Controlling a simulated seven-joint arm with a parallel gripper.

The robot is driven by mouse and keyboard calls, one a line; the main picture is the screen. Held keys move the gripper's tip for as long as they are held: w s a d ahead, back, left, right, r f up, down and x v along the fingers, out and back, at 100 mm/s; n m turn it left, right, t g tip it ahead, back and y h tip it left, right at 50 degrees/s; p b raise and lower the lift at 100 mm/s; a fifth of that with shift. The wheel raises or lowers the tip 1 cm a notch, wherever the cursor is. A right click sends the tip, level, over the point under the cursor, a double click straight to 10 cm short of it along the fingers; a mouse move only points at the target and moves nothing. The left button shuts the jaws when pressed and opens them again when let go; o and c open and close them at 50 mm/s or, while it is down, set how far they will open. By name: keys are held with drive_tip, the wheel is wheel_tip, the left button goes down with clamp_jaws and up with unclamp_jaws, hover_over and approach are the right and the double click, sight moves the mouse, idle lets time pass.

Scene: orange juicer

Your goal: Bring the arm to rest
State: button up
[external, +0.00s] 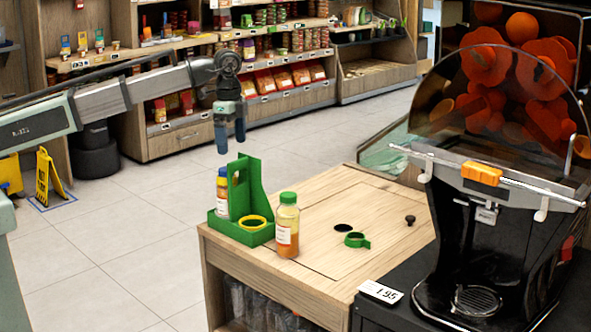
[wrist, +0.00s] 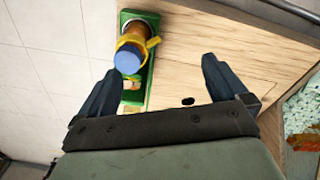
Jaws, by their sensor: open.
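My gripper (external: 231,146) hangs above the green carrier (external: 240,190), fingers pointing down, open, with nothing between the fingers. In the wrist view my gripper (wrist: 160,65) shows its two fingers spread wide over the wooden counter. The carrier stands on the counter's left corner; it also shows in the wrist view (wrist: 150,78), left of centre. A blue-capped bottle (external: 223,190) stands in the carrier; its blue cap (wrist: 128,58) shows from above. A yellow ring (external: 252,222) is at the carrier's front compartment. A green-capped bottle (external: 287,225) stands upright beside the carrier.
A small black knob (external: 410,220) is farther right. The juicer (external: 480,240) stands at the right. Stocked shelves (external: 250,80) line the back, beyond open floor.

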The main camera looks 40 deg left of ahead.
drive_tip(key=s+a+f+n+g, duration=0.1)
drive_tip(key=s+a+f+n, duration=0.25)
drive_tip(key=a+f, duration=0.65)
drive_tip(key=s+a+f+n+g, duration=0.15)
drive_tip(key=s+a+f, duration=0.35)
drive_tip(key=f, duration=0.8)
drive_tip(key=s+a+f+n+g, duration=0.1)
drive_tip(key=s+a+f+n, duration=0.25)
drive_tip(key=a+f, duration=0.65)
drive_tip(key=s+a+f+n+g, duration=0.1)
drive_tip(key=s+a+f, duration=0.2)
drive_tip(key=s+f, duration=0.3)
drive_tip(key=s+a+f+n+g, duration=0.1)
drive_tip(key=s+a+f, duration=0.3)
drive_tip(key=s, duration=1.2)
drive_tip(key=s+a+f+n+g, duration=0.1)
drive_tip(key=s+a+f+n, duration=0.2)
drive_tip(key=s+f, duration=0.5)
drive_tip(key=s+a, duration=0.1)
drive_tip(key=s, duration=0.2)
drive_tip(key=shift+s+f, duration=0.15)
drive_tip(key=shift+s, duration=0.05)
